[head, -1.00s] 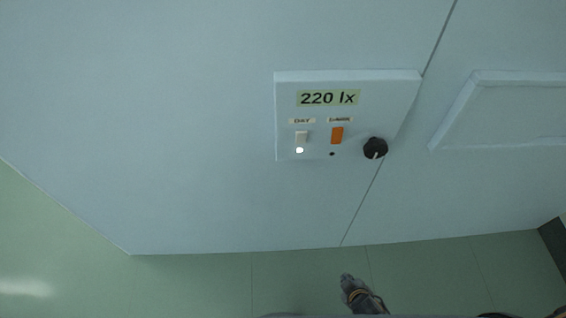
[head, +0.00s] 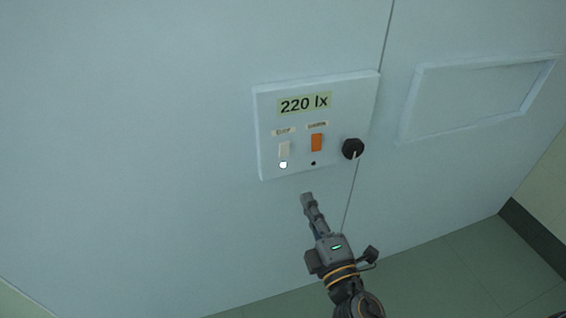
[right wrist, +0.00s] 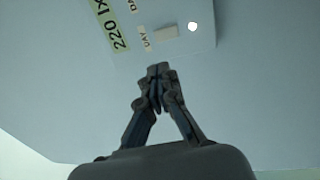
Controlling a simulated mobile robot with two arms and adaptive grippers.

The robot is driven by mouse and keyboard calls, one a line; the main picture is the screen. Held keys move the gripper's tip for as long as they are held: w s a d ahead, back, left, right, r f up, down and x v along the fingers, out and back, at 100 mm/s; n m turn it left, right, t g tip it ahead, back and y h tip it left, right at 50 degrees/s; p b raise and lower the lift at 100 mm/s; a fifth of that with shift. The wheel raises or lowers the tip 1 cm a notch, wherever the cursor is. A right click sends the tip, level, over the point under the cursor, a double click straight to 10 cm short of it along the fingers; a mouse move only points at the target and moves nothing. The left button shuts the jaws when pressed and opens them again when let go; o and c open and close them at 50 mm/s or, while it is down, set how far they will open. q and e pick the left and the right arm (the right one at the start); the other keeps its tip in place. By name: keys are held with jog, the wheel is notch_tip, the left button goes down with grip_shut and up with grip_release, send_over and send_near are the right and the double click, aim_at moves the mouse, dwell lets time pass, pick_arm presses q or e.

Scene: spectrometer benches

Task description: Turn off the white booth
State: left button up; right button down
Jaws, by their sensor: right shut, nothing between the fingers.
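The white booth (head: 150,120) fills most of the head view. Its control panel (head: 268,165) has a 220 lx label (head: 304,103), a white switch (head: 284,149) with a lit white lamp (head: 283,165) below it, an orange switch (head: 316,142) with a dark lamp (head: 313,163) below it, and a black knob (head: 352,149) at the right. My right gripper (head: 306,197) is shut and empty, just below the panel. In the right wrist view its fingertips (right wrist: 158,70) show close to the white switch (right wrist: 167,31) and the lit lamp (right wrist: 193,27). My left gripper is not in view.
A raised rectangular frame (head: 480,95) is on the booth face right of the panel, past a vertical seam (head: 386,45). Green floor (head: 440,285) shows at the bottom, with a dark baseboard (head: 535,235) at the right.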

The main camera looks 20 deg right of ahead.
jog(key=p, duration=0.5)
send_near(284, 147)
jog(key=w, duration=0.3)
jog(key=w+r, duration=0.1)
jog(key=w, duration=0.1)
jog(key=shift+w+a, duration=0.1)
jog(key=shift+w, duration=0.9)
jog(key=shift+w+r+p, duration=0.15)
jog(key=shift+r+p, duration=0.3)
jog(key=shift+p, duration=0.7)
jog(key=shift+f, duration=0.35)
